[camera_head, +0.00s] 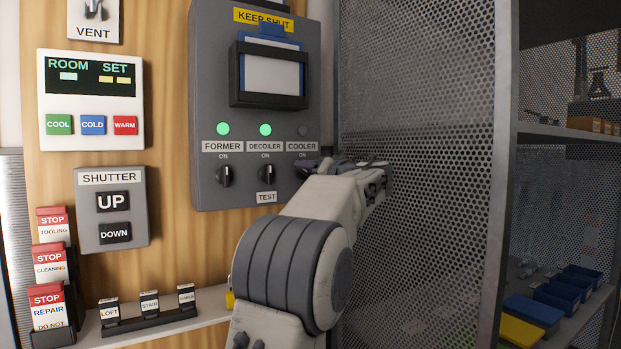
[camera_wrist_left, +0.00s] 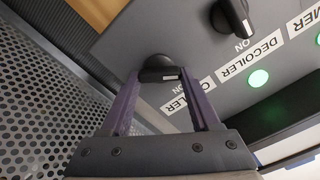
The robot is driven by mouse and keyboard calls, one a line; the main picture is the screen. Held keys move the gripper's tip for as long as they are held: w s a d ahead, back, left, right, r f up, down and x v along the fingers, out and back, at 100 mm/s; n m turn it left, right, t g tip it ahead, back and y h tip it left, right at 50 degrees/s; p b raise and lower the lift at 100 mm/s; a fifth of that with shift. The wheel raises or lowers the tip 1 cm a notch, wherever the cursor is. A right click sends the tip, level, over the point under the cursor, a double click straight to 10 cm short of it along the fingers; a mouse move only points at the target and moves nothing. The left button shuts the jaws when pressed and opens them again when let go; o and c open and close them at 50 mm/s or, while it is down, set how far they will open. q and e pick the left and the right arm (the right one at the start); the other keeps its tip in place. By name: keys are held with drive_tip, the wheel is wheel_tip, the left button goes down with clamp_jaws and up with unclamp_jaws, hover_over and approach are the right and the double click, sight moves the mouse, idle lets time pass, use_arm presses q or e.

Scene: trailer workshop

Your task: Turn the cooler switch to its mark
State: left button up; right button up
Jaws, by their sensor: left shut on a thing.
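The cooler switch is a black rotary knob (camera_head: 301,170) under the COOLER label (camera_head: 302,147), at the lower right of the grey control panel (camera_head: 210,95). My left gripper (camera_head: 312,168) reaches it from the right and hides part of it in the head view. In the left wrist view the knob (camera_wrist_left: 159,67) sits between the tips of my left gripper (camera_wrist_left: 162,78), which is shut on it. A white pointer line shows on the knob's near edge. The cooler lamp (camera_head: 303,130) is unlit. My right gripper is not in view.
The former knob (camera_head: 225,175) and decoiler knob (camera_head: 267,173) are to the left, with green lamps lit above. A TEST tag (camera_head: 267,197) hangs below. A perforated metal wall (camera_head: 420,120) stands close on the right. A ledge (camera_head: 205,318) with small labelled levers is below left.

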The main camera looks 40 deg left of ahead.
use_arm(q)
drive_tip(key=m, duration=0.2)
drive_tip(key=shift+f+m, duration=0.15)
drive_tip(key=shift+m, duration=0.25)
drive_tip(key=m, duration=0.2)
drive_tip(key=shift+m, duration=0.4)
drive_tip(key=m, duration=0.5)
drive_tip(key=shift+w+f, duration=0.1)
drive_tip(key=o, duration=1.4)
drive_tip(key=shift+c, duration=0.2)
drive_tip(key=b+v, duration=0.1)
drive_tip(key=v, duration=0.9)
drive_tip(key=shift+d+b, duration=0.3)
